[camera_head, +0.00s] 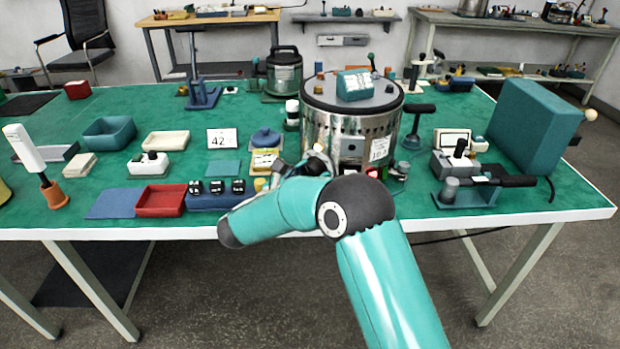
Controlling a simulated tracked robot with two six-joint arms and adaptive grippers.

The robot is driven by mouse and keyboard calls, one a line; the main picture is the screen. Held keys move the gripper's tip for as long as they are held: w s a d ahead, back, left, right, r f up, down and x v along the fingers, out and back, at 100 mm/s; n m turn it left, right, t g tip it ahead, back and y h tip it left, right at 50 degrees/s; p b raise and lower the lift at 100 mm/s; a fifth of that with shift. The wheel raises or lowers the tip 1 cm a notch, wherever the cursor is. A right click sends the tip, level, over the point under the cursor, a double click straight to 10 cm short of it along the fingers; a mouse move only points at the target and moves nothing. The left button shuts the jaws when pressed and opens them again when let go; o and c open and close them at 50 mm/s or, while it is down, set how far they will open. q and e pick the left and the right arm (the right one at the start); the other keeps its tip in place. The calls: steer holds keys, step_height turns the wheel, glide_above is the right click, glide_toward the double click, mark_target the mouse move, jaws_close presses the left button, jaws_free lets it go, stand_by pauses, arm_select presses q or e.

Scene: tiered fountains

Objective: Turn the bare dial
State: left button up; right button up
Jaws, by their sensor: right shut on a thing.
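My right arm reaches in from the bottom right, and its gripper (316,163) is at the lower front left of a big steel drum (345,135) with a dark lid. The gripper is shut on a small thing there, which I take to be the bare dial. The wrist and fingers hide most of it, so its shape and angle cannot be told. A white label (380,148) is on the drum's front, right of the gripper. My left gripper is not in view.
A teal box (357,85) lies on the drum's lid. Left of my forearm are a blue block with black dials (217,188) and a red tray (160,201). On the right are a grey switch box (455,162) and a large teal box (532,125). Green tabletop shows between them.

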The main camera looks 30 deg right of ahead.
steer(key=shift+m, duration=0.6)
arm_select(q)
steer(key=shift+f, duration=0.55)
arm_select(e)
steer(key=o, duration=1.2)
steer(key=shift+w, duration=0.1)
steer(key=shift+c, duration=0.2)
steer(key=shift+a, duration=0.1)
steer(key=v, duration=1.1)
steer(key=shift+a, duration=0.4)
steer(key=shift+f, duration=0.1)
